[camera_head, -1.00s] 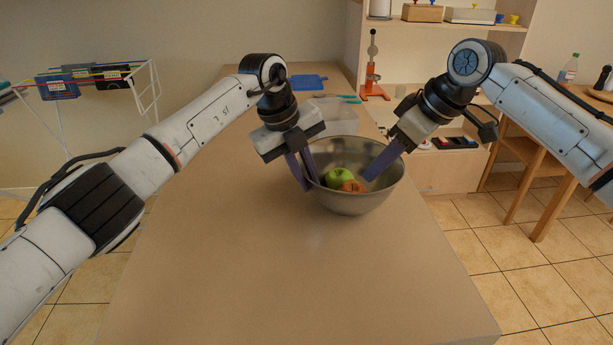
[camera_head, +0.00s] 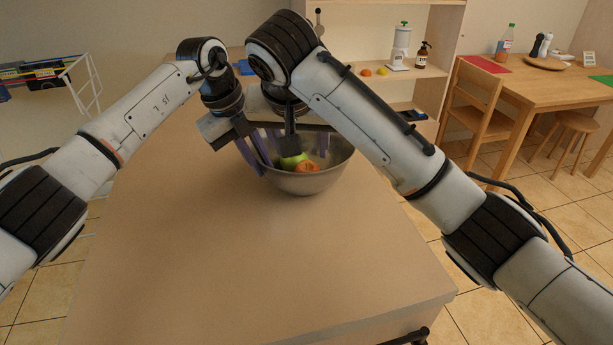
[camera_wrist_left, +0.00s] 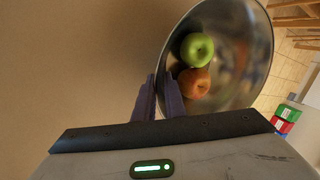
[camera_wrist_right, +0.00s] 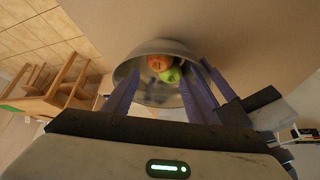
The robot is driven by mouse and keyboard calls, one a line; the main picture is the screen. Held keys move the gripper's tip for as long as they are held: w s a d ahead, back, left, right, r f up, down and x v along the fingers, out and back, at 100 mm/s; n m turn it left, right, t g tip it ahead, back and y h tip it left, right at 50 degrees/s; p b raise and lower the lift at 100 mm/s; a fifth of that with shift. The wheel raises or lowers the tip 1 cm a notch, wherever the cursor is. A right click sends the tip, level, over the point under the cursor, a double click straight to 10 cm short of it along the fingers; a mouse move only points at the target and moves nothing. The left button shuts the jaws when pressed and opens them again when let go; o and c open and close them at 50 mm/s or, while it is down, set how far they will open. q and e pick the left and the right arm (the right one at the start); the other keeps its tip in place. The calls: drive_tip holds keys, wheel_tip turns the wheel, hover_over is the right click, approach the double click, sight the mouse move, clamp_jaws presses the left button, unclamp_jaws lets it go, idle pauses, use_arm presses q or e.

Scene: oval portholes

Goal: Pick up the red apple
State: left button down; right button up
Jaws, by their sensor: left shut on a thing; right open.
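The red apple (camera_head: 308,168) lies in a metal bowl (camera_head: 311,186) on the table, touching or close beside a green apple (camera_head: 292,161). In the left wrist view the red apple (camera_wrist_left: 194,83) lies nearer my gripper than the green apple (camera_wrist_left: 197,49). My left gripper (camera_head: 253,152) is shut on the bowl's left rim, its fingers (camera_wrist_left: 160,90) on either side of the wall. My right gripper (camera_head: 300,147) is open and empty above the bowl, partly hidden by its own arm. In the right wrist view both apples show between its spread fingers (camera_wrist_right: 166,72).
The table (camera_head: 220,260) is clear in front of the bowl. Shelves (camera_head: 400,65) with small items stand behind it. A wooden chair (camera_head: 475,105) and a dining table (camera_head: 545,85) stand at the right, apart from the work table.

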sight(307, 168)
drive_tip(key=x, duration=1.1)
drive_tip(key=shift+w+d+f, duration=0.1)
drive_tip(key=shift+d+f, duration=0.05)
drive_tip(key=shift+f, duration=0.2)
drive_tip(key=shift+c, duration=0.3)
drive_tip(key=c, duration=0.7)
